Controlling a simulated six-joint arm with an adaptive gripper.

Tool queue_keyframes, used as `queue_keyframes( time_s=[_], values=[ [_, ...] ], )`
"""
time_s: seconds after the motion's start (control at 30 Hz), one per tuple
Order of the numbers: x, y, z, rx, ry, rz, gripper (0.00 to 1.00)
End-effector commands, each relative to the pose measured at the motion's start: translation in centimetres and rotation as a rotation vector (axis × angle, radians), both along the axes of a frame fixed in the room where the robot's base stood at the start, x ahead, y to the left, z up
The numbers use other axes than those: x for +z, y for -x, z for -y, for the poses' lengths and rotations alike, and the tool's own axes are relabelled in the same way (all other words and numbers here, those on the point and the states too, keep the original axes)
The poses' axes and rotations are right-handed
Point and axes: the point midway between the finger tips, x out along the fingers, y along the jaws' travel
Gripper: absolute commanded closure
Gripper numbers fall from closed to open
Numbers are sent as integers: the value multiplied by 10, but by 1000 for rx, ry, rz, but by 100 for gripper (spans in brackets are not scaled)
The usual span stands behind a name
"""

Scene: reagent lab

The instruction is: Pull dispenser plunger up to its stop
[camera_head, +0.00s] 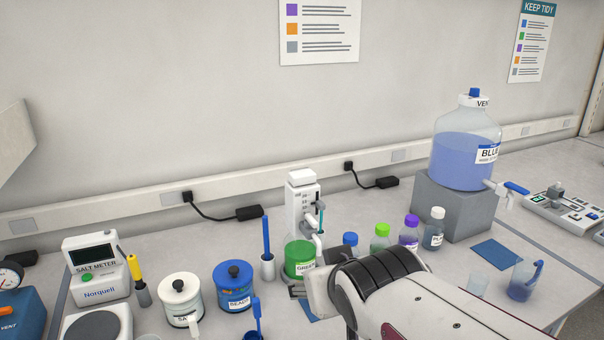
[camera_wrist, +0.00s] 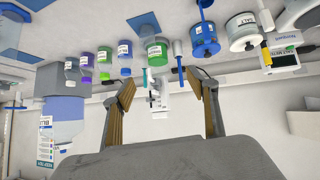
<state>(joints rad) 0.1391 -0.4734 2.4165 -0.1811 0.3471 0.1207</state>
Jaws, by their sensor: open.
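The top looks low on the body. In the wrist view, which is upside down, the white dispenser (camera_wrist: 158,98) shows between my spread fingers, with the green bottle (camera_wrist: 157,52) above it in the picture. My gripper (camera_wrist: 160,82) is open and empty. In the head view my arm covers the lower right of the bottle, and the fingers are mostly hidden. I see no contact with the dispenser.
Small bottles with blue (camera_head: 350,239), green (camera_head: 382,230) and purple caps stand close right. A large BLUE carboy (camera_head: 462,158) sits on a grey block. The wall is behind.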

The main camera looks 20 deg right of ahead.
Motion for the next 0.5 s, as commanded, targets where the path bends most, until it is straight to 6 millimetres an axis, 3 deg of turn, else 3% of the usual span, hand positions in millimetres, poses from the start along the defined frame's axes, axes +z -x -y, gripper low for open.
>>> queue_keyframes(
  time_s=[0.2,0.5],
  values=[
    [16,-51,24,-15,29,127,42],
    [36,-112,50,1,54,300,42]
  ],
)
